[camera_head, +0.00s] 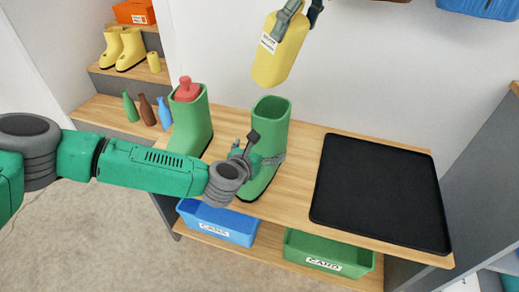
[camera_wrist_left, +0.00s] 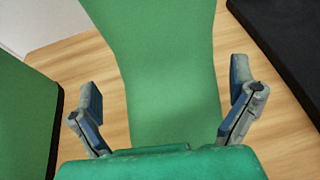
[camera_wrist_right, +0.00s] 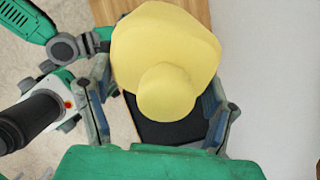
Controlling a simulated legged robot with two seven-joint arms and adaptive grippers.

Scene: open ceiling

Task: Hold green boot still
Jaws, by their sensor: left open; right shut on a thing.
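Two green boots stand on the wooden bench. The right green boot (camera_head: 270,120) is upright with an open top. My left gripper (camera_head: 262,158) is open at its shaft. In the left wrist view, the fingers (camera_wrist_left: 165,105) stand on either side of the green boot (camera_wrist_left: 165,60), with gaps visible. The left green boot (camera_head: 192,130) has a red bottle (camera_head: 187,90) in its top; its edge shows in the left wrist view (camera_wrist_left: 25,120). My right gripper (camera_head: 300,8) is shut on a yellow labelled bottle (camera_head: 275,62) above the bench; the bottle (camera_wrist_right: 165,60) also fills the right wrist view.
A black tray (camera_head: 380,190) lies empty on the bench at right. Small green, brown and blue bottles (camera_head: 147,110) stand left of the boots. Yellow boots (camera_head: 124,48) sit on the upper step. Blue (camera_head: 217,222) and green (camera_head: 328,254) bins are below.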

